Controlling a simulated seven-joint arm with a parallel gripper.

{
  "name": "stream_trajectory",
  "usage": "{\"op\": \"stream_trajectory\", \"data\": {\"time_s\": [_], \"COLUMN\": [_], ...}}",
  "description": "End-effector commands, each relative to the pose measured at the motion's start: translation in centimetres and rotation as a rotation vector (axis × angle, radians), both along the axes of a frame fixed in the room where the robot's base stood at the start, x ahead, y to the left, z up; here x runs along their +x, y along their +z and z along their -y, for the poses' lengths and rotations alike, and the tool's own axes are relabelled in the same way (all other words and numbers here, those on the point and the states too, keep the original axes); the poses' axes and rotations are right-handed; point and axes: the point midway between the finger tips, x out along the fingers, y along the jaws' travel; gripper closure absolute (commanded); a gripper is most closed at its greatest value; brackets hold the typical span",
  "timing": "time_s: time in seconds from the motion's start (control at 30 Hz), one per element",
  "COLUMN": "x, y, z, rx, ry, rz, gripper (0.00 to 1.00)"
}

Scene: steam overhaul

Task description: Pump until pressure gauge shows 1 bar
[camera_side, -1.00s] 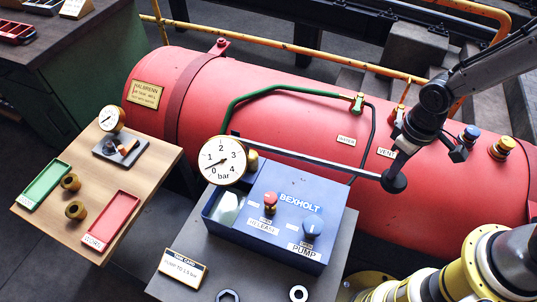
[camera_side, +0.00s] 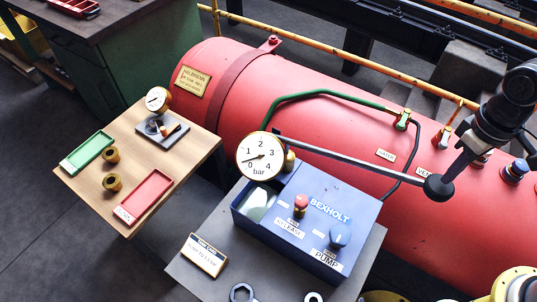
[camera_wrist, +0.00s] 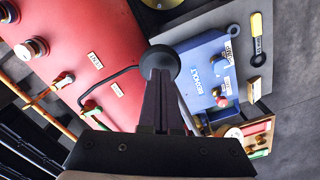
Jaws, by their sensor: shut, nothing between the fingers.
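The blue Bexholt pump box (camera_side: 312,190) stands on a grey table. Its white pressure gauge (camera_side: 260,156) has the needle pointing lower left, between 0 and 1 bar. A long grey lever (camera_side: 350,160) reaches right from behind the box to a black round knob (camera_side: 438,187). The knob shows in the wrist view (camera_wrist: 160,60) at my fingertips. My gripper (camera_side: 455,170) is shut, its fingers at the knob but not around it; contact is hard to tell. On the box are a red RELEASE knob (camera_side: 301,203) and a blue PUMP knob (camera_side: 340,233).
A card (camera_side: 204,256) before the box seems to read pump to 1.5 bar. A red tank (camera_side: 330,110) with green pipe and valves lies behind. A wooden table (camera_side: 150,130) at left holds another gauge (camera_side: 158,99), a green tray (camera_side: 88,151) and a red tray (camera_side: 146,195).

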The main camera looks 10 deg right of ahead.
Motion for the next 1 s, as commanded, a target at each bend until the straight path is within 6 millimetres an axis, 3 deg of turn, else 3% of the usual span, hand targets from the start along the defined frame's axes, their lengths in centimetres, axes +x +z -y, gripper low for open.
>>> {"op": "stream_trajectory", "data": {"time_s": [0.57, 1.0], "x": [0.0, 0.1], "y": [-2.4, -6.7], "z": [0.0, 0.0], "rx": [0.0, 0.0], "ry": [0.0, 0.0], "rz": [-0.001, 0.0], "gripper": [1.0, 1.0]}}
